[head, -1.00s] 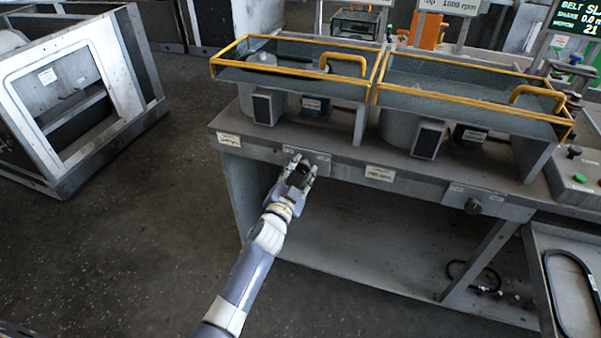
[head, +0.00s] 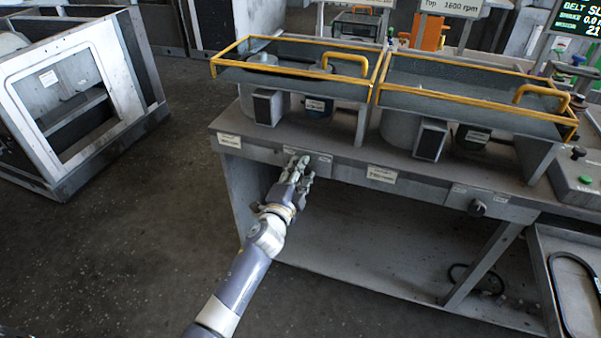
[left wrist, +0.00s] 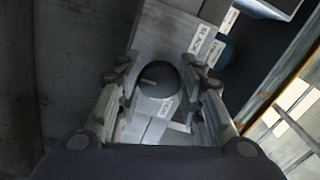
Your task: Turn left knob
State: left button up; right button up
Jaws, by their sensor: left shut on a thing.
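The left knob (left wrist: 158,82) is a dark round knob with a light pointer mark, on the front panel of the bench. In the left wrist view it sits between the two fingers of my left gripper (left wrist: 160,92), which is shut on it. In the head view my left gripper (head: 298,170) is at the bench's front panel, and its fingers hide the knob. A second dark knob (head: 477,207) sits further right on the same panel. My right gripper is not in view.
The grey bench (head: 345,163) carries two yellow-rimmed guard trays (head: 290,75) over its motors. A grey frame (head: 75,85) stands on the floor at the left. A black belt (head: 575,285) lies in a tray at the lower right. Floor left of the bench is clear.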

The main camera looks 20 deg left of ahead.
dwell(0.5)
pick_arm(q)
jog(key=o, duration=1.1)
jog(key=shift+c, duration=0.2)
jog(key=s, duration=1.2)
jog(key=shift+a, duration=0.15)
